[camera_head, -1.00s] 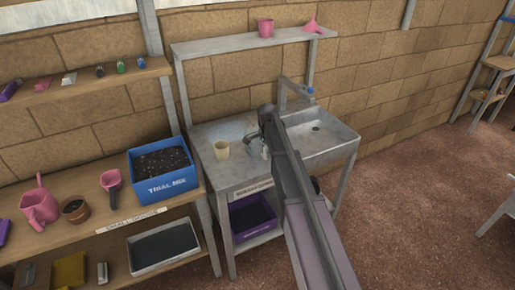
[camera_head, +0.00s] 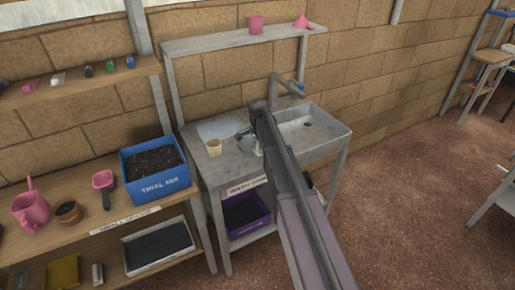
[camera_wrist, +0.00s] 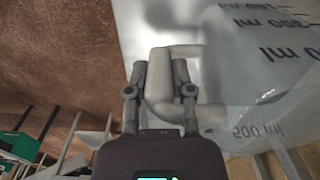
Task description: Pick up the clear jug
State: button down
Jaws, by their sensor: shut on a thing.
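The clear jug (camera_wrist: 262,85) fills the right of the wrist view, close up. It is see-through, with dark volume marks that appear upside down. Its pale handle (camera_wrist: 160,98) lies between the two fingers of my gripper (camera_wrist: 160,75), which is shut on it. In the head view my gripper (camera_head: 244,134) is over the metal sink bench, left of the basin. My arm hides most of the jug there. I cannot tell whether the jug is touching the bench.
The sink basin (camera_head: 325,130) and tap (camera_head: 287,84) are to the right. A blue trial mix box (camera_head: 158,185) is on the wooden shelf to the left. A raised shelf (camera_head: 215,43) spans behind.

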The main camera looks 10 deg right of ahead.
jog(key=shift+r+p, duration=1.7)
jog(key=shift+r, duration=0.15)
jog(key=s+a, duration=0.1)
jog(key=s, duration=1.5)
jog(key=shift+a+r+p, duration=0.15)
jog(key=shift+r+p, duration=0.25)
